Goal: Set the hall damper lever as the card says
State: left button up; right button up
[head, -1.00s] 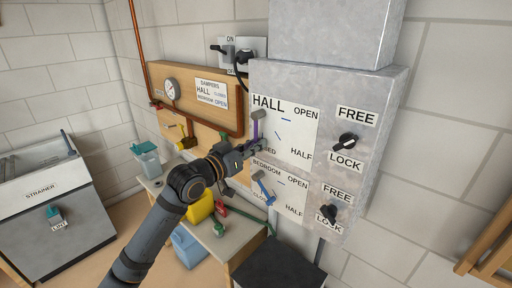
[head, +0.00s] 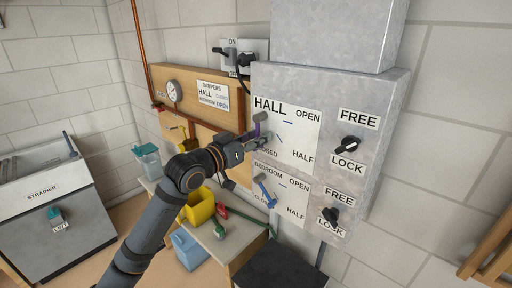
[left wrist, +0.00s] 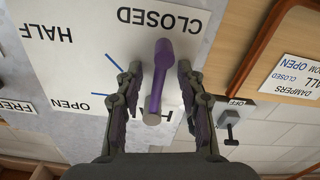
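The hall damper lever (head: 257,129) is purple with a grey pivot, on the white HALL plate (head: 296,138). In the left wrist view, which shows the plate upside down, the purple lever (left wrist: 161,70) points toward CLOSED. My left gripper (left wrist: 160,68) is open, one finger on each side of the lever, with visible gaps. In the head view my left gripper (head: 262,138) hides the lever's lower end. The DAMPERS card (head: 213,94) reads HALL CLOSED, BEDROOM OPEN. The hall FREE/LOCK knob (head: 350,143) is black; its setting is hard to tell. My right gripper is not in view.
Below is the BEDROOM plate (head: 283,190) with a blue lever (head: 266,190) and its own black knob (head: 331,215). A wooden board with a gauge (head: 174,90) is at left. A bench holds a yellow container (head: 199,207). A black box (head: 284,266) stands below.

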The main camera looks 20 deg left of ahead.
aim_at(264, 110)
pick_arm(q)
notch_tip(264, 110, up, 7)
jog(key=shift+f, duration=0.1)
dwell(0.5)
